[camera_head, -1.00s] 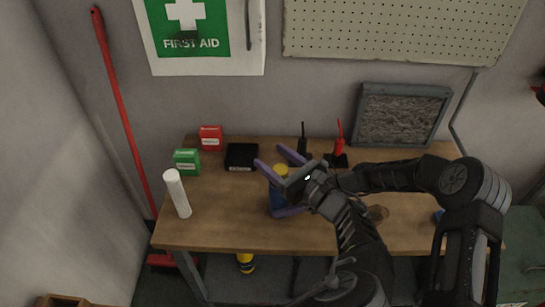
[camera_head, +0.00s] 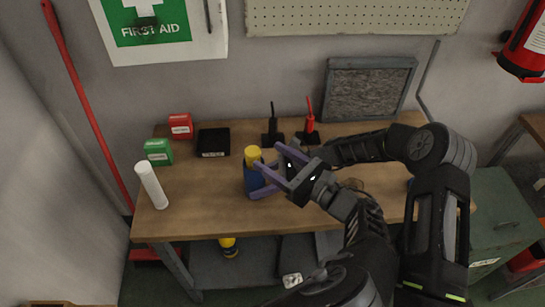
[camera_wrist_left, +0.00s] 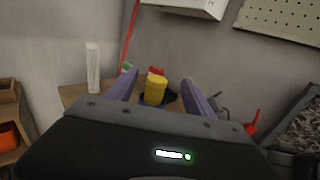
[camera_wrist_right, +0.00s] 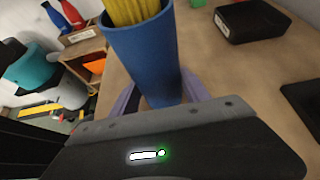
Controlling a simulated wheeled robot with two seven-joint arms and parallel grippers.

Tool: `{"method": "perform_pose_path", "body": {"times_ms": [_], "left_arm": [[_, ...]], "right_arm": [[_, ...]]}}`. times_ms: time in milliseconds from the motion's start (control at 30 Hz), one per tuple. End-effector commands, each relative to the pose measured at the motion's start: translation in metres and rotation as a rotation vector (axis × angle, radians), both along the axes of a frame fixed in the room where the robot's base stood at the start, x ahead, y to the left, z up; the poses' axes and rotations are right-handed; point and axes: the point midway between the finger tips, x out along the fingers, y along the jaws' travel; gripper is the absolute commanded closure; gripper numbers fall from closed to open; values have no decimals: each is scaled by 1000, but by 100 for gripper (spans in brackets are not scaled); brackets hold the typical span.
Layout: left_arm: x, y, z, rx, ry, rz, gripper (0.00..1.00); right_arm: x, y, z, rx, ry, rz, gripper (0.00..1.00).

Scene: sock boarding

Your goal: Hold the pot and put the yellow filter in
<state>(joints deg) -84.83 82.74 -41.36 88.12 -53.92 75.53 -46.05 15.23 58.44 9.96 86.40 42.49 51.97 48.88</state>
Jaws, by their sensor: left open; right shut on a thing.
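The blue pot (camera_head: 253,182) stands upright on or just above the workbench; its base is hidden, so I cannot tell which. My right gripper (camera_head: 262,191) is shut on it low down; its purple fingers flank the pot (camera_wrist_right: 146,60) in the right wrist view. The yellow filter (camera_head: 253,154) stands in the pot's mouth, its upper part sticking out above the rim. The filter (camera_wrist_left: 155,88) also shows in the left wrist view, beyond and between the open fingers. My left gripper (camera_head: 269,156) is open and empty, just right of the filter.
On the workbench (camera_head: 205,205) stand a white cylinder (camera_head: 151,186), a green box (camera_head: 158,151), a red box (camera_head: 180,126) and a black box (camera_head: 213,142). Two radios, black (camera_head: 272,128) and red (camera_head: 309,124), stand behind my grippers. The bench's front left is clear.

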Motion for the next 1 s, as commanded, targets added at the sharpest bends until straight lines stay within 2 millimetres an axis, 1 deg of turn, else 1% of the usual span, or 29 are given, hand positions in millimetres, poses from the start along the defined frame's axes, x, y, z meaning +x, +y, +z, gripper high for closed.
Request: {"method": "perform_pose_path", "body": {"times_ms": [200,233,533,833,933,1000], "left_arm": [[0,0,0,0,0,0,39],[0,0,0,0,0,0,39],[0,0,0,0,0,0,39],[0,0,0,0,0,0,39],[0,0,0,0,0,0,39],[0,0,0,0,0,0,39]], "right_arm": [[0,0,0,0,0,0,69],[0,0,0,0,0,0,44],[0,0,0,0,0,0,21],[0,-1,1,0,0,-1,21],[0,-7,4,0,0,-1,21],[1,-14,7,-1,-1,-2,21]]}}
